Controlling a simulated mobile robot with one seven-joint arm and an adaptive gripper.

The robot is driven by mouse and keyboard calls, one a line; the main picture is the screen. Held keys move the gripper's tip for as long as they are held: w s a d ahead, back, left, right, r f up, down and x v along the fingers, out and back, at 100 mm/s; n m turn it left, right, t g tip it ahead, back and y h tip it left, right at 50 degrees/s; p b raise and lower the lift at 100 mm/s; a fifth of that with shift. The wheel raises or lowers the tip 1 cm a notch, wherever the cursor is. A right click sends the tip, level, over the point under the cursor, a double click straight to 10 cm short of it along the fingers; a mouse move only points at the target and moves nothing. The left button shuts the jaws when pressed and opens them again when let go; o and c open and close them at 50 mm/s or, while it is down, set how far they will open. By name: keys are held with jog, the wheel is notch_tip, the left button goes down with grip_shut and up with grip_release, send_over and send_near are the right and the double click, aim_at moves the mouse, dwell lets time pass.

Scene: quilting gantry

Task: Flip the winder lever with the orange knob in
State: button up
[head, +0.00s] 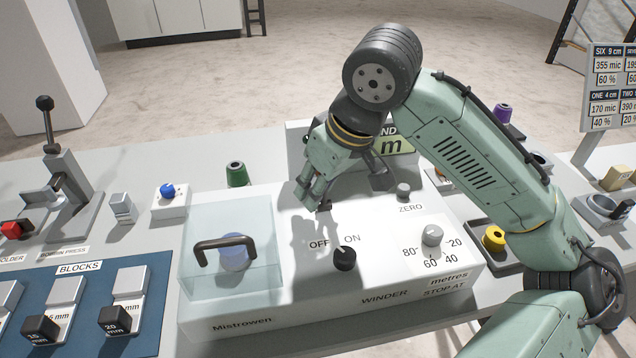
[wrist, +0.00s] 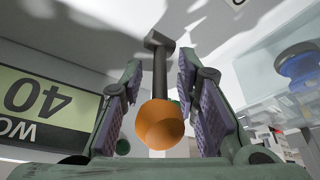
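The winder (head: 300,290) is a white machine in the middle of the bench. In the wrist view its lever (wrist: 159,68) is a dark rod with an orange knob (wrist: 160,124) at the near end. My gripper (head: 311,195) is above the winder's back part, pointing down; in the head view it hides the knob. In the wrist view my gripper (wrist: 158,78) is open, one finger pad on each side of the lever and knob, with visible gaps on both sides. No contact shows.
A black ON/OFF knob (head: 345,258) and a grey dial (head: 432,235) are on the winder's top. A display panel (wrist: 50,103) is close to my gripper.

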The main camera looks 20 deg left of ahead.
jog(key=shift+a+f, duration=0.15)
jog(key=shift+f, duration=0.3)
grip_shut()
dwell(0.7)
